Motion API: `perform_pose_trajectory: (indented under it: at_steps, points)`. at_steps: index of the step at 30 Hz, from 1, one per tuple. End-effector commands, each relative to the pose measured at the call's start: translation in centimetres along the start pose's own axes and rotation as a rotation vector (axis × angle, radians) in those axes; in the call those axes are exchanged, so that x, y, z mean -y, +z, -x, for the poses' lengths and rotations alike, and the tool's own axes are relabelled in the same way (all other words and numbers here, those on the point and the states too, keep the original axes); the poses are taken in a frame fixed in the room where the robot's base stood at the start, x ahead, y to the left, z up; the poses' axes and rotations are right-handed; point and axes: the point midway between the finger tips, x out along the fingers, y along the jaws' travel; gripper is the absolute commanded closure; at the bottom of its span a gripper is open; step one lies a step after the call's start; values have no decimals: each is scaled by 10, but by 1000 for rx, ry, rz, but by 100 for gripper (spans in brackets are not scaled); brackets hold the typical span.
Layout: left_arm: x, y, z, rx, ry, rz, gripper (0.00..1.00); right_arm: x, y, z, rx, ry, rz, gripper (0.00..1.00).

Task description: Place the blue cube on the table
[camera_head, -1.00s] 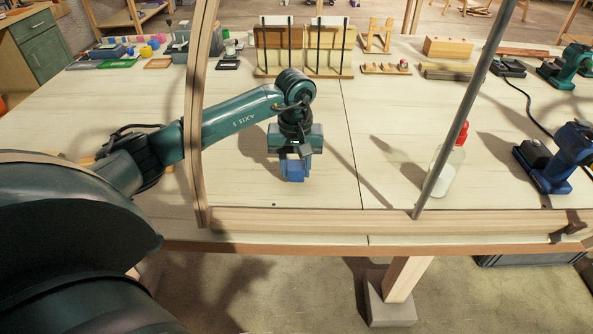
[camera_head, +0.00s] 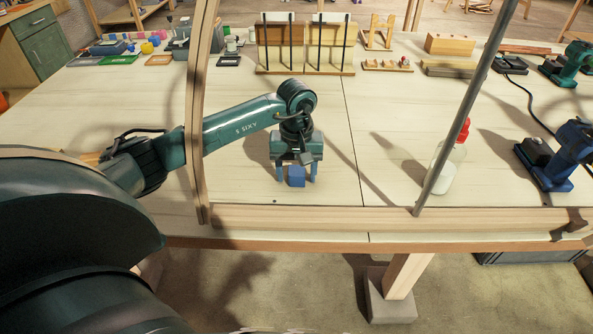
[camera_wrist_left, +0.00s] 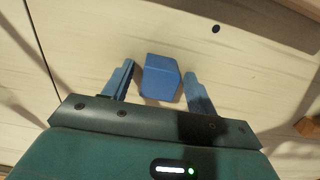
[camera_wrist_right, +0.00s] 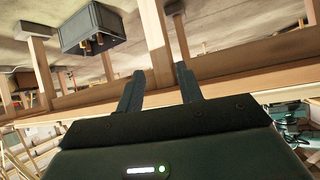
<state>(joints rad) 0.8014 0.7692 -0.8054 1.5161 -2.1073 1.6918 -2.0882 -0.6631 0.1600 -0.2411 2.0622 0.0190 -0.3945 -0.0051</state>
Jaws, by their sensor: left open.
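The blue cube (camera_head: 296,177) rests on the pale wooden table (camera_head: 235,185), near its front edge. My left gripper (camera_head: 296,174) points down over it, with one finger on each side. In the left wrist view the blue cube (camera_wrist_left: 160,78) stands between the fingers of my left gripper (camera_wrist_left: 158,70), with a gap to each finger. The left gripper is open. My right gripper (camera_wrist_right: 158,70) shows only in the right wrist view, with its fingers apart and nothing between them.
A wooden rail (camera_head: 390,220) runs along the table's front edge. A grey rod (camera_head: 465,110) slants up at the right, near a white bottle with a red cap (camera_head: 447,165). A blue tool (camera_head: 560,160) stands further right. Wooden racks (camera_head: 305,48) stand at the back.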

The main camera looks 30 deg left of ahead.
Motion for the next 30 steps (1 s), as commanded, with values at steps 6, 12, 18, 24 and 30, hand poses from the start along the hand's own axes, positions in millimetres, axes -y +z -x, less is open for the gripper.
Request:
perform_pose_trajectory:
  at_steps: [6, 12, 18, 24, 30]
  points:
    - [0, -1, 12, -3, 1, 0, 42, 0, 2, 0, 8, 1, 0, 64]
    - [0, -1, 53, -7, 3, -1, 42, 0, 11, -5, 12, 0, 1, 64]
    - [0, -1, 95, -5, 2, 0, 42, 2, 6, -5, -9, -7, 5, 64]
    - [0, 0, 119, -2, 0, 1, 42, 3, 4, -5, -19, -12, 7, 64]
    - [0, 0, 124, 1, 0, 0, 42, 4, 5, -4, -16, -15, 8, 64]
